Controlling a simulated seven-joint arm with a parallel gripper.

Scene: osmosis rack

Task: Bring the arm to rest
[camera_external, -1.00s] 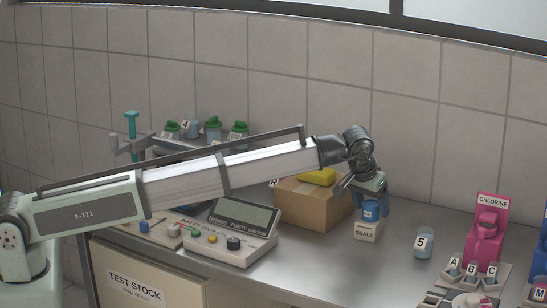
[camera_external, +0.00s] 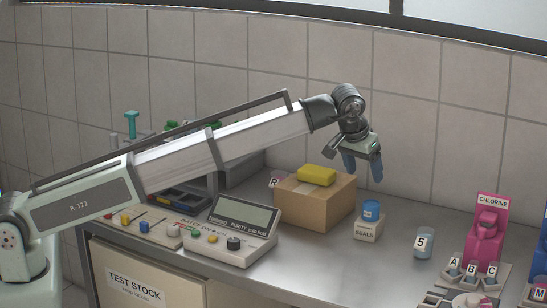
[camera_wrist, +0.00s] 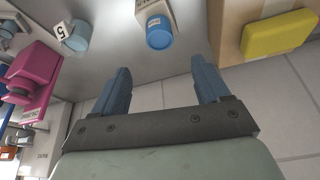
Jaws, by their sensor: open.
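My gripper (camera_external: 363,166) is open and empty, raised above the counter with its blue fingers pointing down. It hangs above and a little behind the white SEALS box (camera_external: 367,231), which has a blue cap (camera_external: 371,208) on top. In the wrist view my gripper (camera_wrist: 162,90) shows two blue fingers spread apart with nothing between them. The blue cap (camera_wrist: 159,32) is beyond the fingertips, apart from them. My arm reaches in from the left, over the counter.
A cardboard box (camera_external: 315,204) with a yellow sponge-like block (camera_external: 316,175) stands left of the SEALS box. A beaker marked 5 (camera_external: 424,243) and a pink CHLORINE dispenser (camera_external: 486,233) are to the right. A purity meter (camera_external: 233,238) sits at the front left. The tiled wall is behind.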

